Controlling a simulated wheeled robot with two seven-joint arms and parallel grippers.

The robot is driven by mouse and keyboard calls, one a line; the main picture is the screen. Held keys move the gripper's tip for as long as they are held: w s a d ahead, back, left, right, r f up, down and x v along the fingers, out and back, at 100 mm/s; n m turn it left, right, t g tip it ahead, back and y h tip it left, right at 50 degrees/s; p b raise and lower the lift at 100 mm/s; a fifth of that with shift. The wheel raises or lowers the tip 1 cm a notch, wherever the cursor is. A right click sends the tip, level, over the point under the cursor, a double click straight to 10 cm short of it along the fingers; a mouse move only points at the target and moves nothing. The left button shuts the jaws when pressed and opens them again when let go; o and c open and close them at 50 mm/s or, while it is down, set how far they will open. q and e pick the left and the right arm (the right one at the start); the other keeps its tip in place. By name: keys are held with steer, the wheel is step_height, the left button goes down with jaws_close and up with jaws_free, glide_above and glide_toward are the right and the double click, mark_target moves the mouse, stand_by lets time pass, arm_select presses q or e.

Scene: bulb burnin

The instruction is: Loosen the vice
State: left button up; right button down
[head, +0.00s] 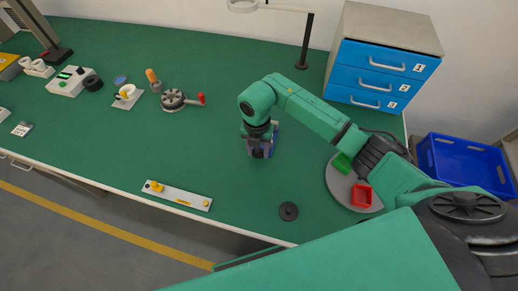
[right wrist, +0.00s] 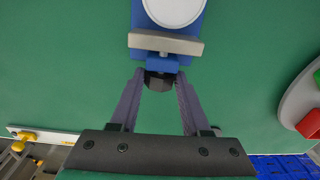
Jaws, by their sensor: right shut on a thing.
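The vice is blue with a grey jaw plate (right wrist: 165,43) and a dark knob (right wrist: 160,84) on its near side. In the right wrist view, a round white thing (right wrist: 175,8) shows at the top edge, over the vice's blue body; I cannot tell whether the jaws grip it. My right gripper (right wrist: 161,78) is shut on the dark knob, one finger on each side. In the head view, my right wrist hides most of the vice (head: 277,138). My left gripper is not in view.
A round grey turntable (head: 337,190) with a green bin (head: 342,163) and a red bin (head: 362,196) stands right of the vice. A blue drawer unit (head: 375,80) is behind. A black disc (head: 288,211) and a grey plate (head: 178,196) lie near the front edge.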

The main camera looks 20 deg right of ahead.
mark_target(257, 150)
steer(key=shift+w+a+g+h, duration=0.15)
steer(key=shift+g+h, duration=0.25)
steer(key=shift+h, duration=0.2)
steer(key=c, duration=0.7)
jaws_free()
steer(key=shift+o, duration=0.2)
steer(key=shift+r, duration=0.1)
steer(key=r, duration=0.2)
steer(key=r+b, duration=0.2)
steer(key=r, duration=0.1)
steer(key=shift+w+a+r, duration=0.3)
steer(key=shift+w+a, duration=0.05)
steer(key=shift+a, duration=0.05)
step_height(257, 150, up, 9)
steer(key=a+p, duration=0.1)
steer(key=shift+w+f, duration=0.2)
steer(key=shift+w, duration=0.15)
